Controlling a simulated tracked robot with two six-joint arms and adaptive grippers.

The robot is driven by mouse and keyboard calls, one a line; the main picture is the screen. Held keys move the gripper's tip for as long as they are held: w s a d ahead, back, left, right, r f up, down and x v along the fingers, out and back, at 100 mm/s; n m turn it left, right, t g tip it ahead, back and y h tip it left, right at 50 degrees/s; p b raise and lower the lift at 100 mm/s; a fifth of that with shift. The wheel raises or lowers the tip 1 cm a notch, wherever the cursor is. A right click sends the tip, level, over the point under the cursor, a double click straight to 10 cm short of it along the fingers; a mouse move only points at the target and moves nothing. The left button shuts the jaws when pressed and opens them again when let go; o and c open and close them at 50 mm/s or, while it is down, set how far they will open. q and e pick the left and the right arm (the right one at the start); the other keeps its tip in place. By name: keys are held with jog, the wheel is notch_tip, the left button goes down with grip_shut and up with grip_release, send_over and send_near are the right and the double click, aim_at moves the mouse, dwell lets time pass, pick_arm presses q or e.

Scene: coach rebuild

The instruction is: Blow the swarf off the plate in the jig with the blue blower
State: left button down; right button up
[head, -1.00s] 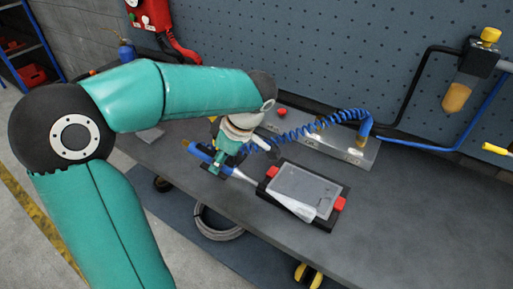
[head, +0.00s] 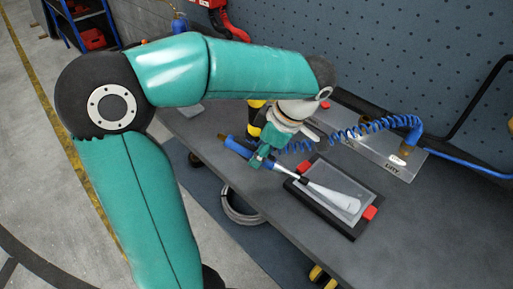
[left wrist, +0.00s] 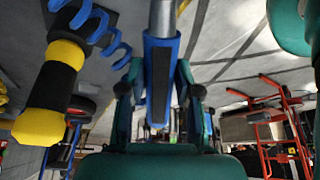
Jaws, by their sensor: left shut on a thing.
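The blue blower (head: 238,147) is gripped in my left gripper (head: 265,158), low over the bench. Its metal nozzle (head: 289,174) points right and toward the plate. A pale cone of air (head: 335,200) spreads from the nozzle across the plate. The grey plate (head: 326,172) lies flat in the dark jig (head: 347,233), which has red clamps at opposite ends. I cannot make out separate swarf on the plate. In the left wrist view the blower body (left wrist: 160,80) sits between my left fingers. My right gripper is not in view.
A blue coiled hose (head: 370,127) runs behind the jig to a blue-topped fitting. A metal strip (head: 385,158) lies along the bench back, by the pegboard (head: 400,60). A yellow-and-black cylinder (head: 254,117) stands close behind my gripper. The bench is bare right of the jig.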

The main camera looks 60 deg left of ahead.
aim_at(276, 157)
pick_arm(q)
jog(key=shift+w+d+f, duration=0.2)
jog(key=shift+d+f, duration=0.05)
jog(key=shift+d, duration=0.4)
jog(key=shift+w+d+f, duration=0.25)
jog(key=shift+d, duration=0.35)
jog(key=shift+w+d+f, duration=0.2)
jog(key=shift+d+f, duration=0.05)
jog(key=shift+d, duration=0.4)
jog(key=shift+w+a, duration=0.85)
jog(key=shift+w, duration=0.05)
dwell(0.5)
jog(key=c, duration=1.6)
grip_release()
grip_shut()
